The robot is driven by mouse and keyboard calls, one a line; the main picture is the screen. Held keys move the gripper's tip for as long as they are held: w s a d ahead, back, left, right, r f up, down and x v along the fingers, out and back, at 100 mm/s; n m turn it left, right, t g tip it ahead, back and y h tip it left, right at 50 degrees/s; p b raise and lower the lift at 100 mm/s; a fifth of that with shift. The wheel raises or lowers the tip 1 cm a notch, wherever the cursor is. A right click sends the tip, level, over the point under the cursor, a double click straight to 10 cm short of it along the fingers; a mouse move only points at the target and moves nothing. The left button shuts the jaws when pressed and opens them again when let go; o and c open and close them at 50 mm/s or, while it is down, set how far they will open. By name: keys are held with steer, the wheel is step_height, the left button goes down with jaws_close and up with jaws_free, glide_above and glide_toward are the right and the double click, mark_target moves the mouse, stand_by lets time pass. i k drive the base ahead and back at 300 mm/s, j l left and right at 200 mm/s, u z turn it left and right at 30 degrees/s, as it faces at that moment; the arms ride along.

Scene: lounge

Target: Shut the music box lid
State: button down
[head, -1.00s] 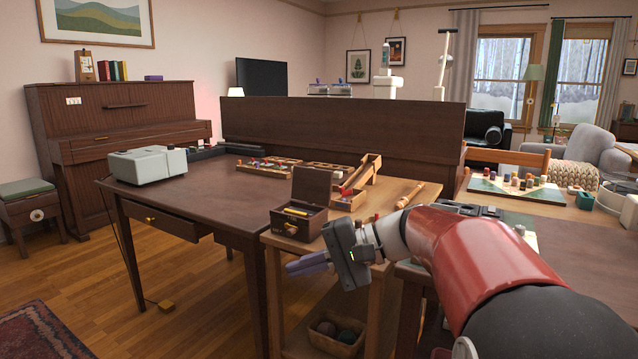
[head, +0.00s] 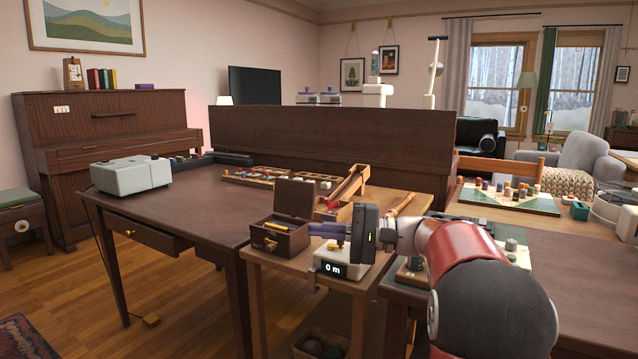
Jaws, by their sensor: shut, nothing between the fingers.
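The music box (head: 281,242) is a small dark wooden box on the near end of a light wooden stand. Its lid (head: 294,198) stands open, roughly upright at the back. Something yellow shows inside the box, and a small yellowish fitting is on its front. My gripper (head: 314,229) is shut and empty. Its purple-grey fingers point left at the box's right side, near rim height and below the lid's top edge. I cannot tell whether the fingertips touch the box.
A white scale (head: 345,262) sits on the stand right of the box, below my gripper. A wooden ramp (head: 350,188) and a tray of coloured pieces (head: 250,177) lie behind. The dark desk (head: 180,212) is mostly clear on the left.

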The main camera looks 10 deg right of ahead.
mark_target(294, 197)
steer(key=i+l, duration=0.25)
steer(key=l, duration=0.15)
steer(key=i+j+z, duration=0.15)
steer(key=i, duration=0.2)
steer(key=i+j+z, duration=0.2)
steer(key=i+l, duration=0.1)
